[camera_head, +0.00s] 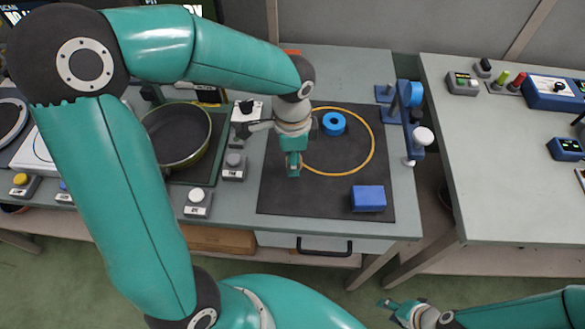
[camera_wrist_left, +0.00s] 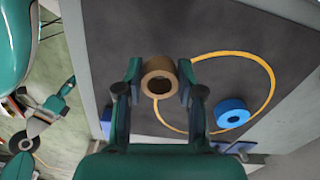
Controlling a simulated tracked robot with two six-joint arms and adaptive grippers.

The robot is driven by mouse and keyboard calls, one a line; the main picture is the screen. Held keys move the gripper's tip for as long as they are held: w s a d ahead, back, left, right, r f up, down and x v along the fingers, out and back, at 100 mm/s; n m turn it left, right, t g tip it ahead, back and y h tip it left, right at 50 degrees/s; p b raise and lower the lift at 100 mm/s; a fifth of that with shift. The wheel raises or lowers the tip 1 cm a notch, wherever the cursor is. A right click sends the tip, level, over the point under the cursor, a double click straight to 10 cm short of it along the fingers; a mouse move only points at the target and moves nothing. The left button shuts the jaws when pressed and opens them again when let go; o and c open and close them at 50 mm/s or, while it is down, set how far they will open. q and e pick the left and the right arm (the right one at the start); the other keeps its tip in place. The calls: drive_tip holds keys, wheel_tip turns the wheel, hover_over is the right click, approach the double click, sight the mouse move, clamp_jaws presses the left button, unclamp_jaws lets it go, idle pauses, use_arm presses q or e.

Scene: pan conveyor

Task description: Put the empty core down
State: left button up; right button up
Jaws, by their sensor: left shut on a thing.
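The empty core is a brown cardboard ring (camera_wrist_left: 160,78) in the left wrist view. It sits between the two fingers of my left gripper (camera_wrist_left: 159,88), which is shut on it. In the head view my left gripper (camera_head: 293,166) points down over the left part of the dark mat (camera_head: 280,200), by the left edge of the yellow loop (camera_head: 371,150). The core is hidden there, and its height above the mat is hard to judge. My right gripper (camera_head: 393,308) is low at the bottom right, away from the table; its finger opening is unclear.
A blue roll (camera_head: 334,124) lies inside the loop; a blue box (camera_head: 368,198) stands at the mat's front right. A blue stand (camera_head: 409,105) is at the table's right edge. A pan (camera_head: 178,135) and button boxes (camera_head: 198,203) are left. Bare mat lies in front of the loop.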

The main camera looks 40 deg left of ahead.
use_arm(q)
drive_tip(key=shift+f, duration=2.25)
drive_tip(key=shift+f+b, duration=0.1)
drive_tip(key=shift+b, duration=0.25)
drive_tip(key=o, duration=0.9)
drive_tip(key=shift+r, duration=0.25)
wheel_tip(320, 180, up, 12)
drive_tip(key=shift+f+p, duration=0.1)
drive_tip(key=shift+p, duration=0.55)
